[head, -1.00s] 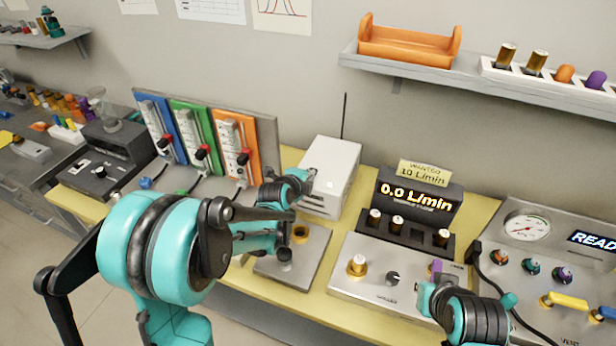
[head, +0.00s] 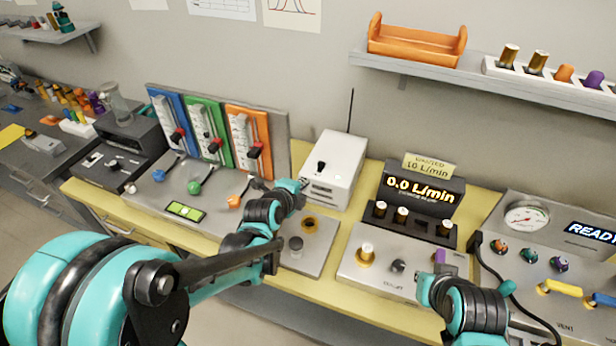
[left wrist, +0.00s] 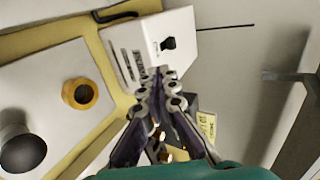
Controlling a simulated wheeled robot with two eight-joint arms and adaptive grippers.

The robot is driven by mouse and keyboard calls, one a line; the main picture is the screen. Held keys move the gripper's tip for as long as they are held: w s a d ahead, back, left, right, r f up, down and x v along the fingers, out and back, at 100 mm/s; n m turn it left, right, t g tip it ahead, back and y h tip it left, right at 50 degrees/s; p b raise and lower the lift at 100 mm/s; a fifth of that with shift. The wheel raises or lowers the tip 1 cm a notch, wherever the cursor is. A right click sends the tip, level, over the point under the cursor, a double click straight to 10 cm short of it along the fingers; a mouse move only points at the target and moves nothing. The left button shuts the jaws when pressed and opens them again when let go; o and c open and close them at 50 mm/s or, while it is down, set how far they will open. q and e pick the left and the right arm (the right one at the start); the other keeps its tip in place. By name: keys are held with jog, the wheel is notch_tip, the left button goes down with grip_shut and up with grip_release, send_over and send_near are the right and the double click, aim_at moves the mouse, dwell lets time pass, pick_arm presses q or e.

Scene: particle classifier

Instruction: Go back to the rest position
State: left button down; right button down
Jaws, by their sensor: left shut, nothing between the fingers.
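My left gripper (head: 302,186) is in front of the white box (head: 333,172) in the head view. In the left wrist view its two dark fingers (left wrist: 160,78) are together with nothing between them, overlapping the lower part of the same box (left wrist: 165,35) in the picture; I cannot tell whether they touch it. A black toggle (head: 321,166) stands out on the box. My right gripper (head: 432,282) is at the lower right, by the metal panel with the purple piece (head: 438,257). Its fingers are too hidden to tell whether they hold that piece.
Three flow meters, blue (head: 174,122), green (head: 208,130) and orange (head: 248,140), stand at the back left. A flat plate with a brass ring (head: 310,223) and a dark knob (head: 295,244) lies below my left gripper. The display (head: 420,189) reads 0.0 L/min. A shelf (head: 480,80) overhangs the right.

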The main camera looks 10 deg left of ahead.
pick_arm(q)
jog(key=shift+s+r, duration=0.1)
jog(key=shift+s, duration=0.1)
dwell(0.5)
jog(key=s+a+r+n+g+y, duration=0.1)
jog(key=s+a+n+g, duration=0.1)
jog(key=s+n, duration=0.8)
jog(key=s+a+n+g+y, duration=0.1)
jog(key=s+a+n+g, duration=0.1)
jog(key=s+n, duration=0.8)
jog(key=s+a, duration=0.1)
jog(key=s, duration=0.2)
jog(key=shift+r+g, duration=0.35)
jog(key=shift+g, duration=0.05)
